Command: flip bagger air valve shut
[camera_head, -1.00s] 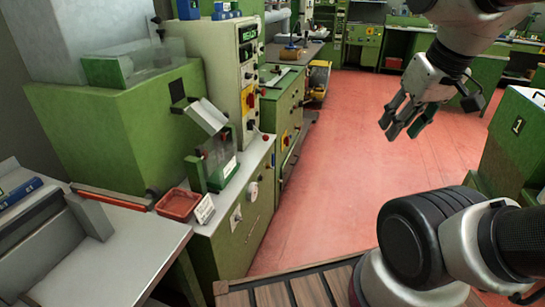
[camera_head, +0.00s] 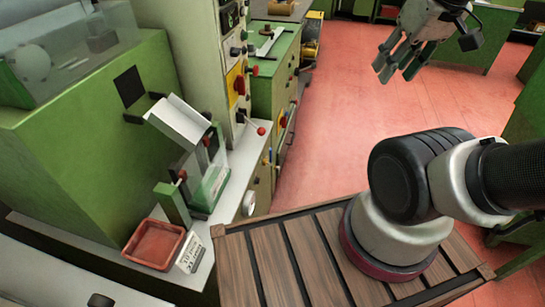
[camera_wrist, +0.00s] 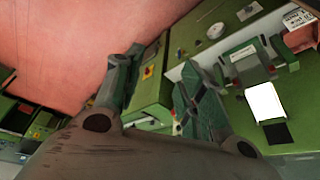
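The bagger is a green-framed unit with a clear front (camera_head: 210,180) and a pale sloping chute (camera_head: 180,122), standing on the counter. In the wrist view the chute (camera_wrist: 265,102) shows bright white at the right. A lever with a red ball end (camera_head: 261,131) sticks out beside the bagger, at the control panel's foot. I cannot tell for sure that it is the air valve. My gripper (camera_head: 397,65) is open and empty over the red floor, well right of the bagger and touching nothing. Its spread fingers (camera_wrist: 158,85) also show in the wrist view.
A red tray (camera_head: 155,244) and a small label card (camera_head: 190,253) sit at the counter's front. The control panel (camera_head: 238,85) with knobs rises behind the bagger. A green cabinet (camera_head: 275,75) stands beyond it. The red floor (camera_head: 335,120) is open at the centre.

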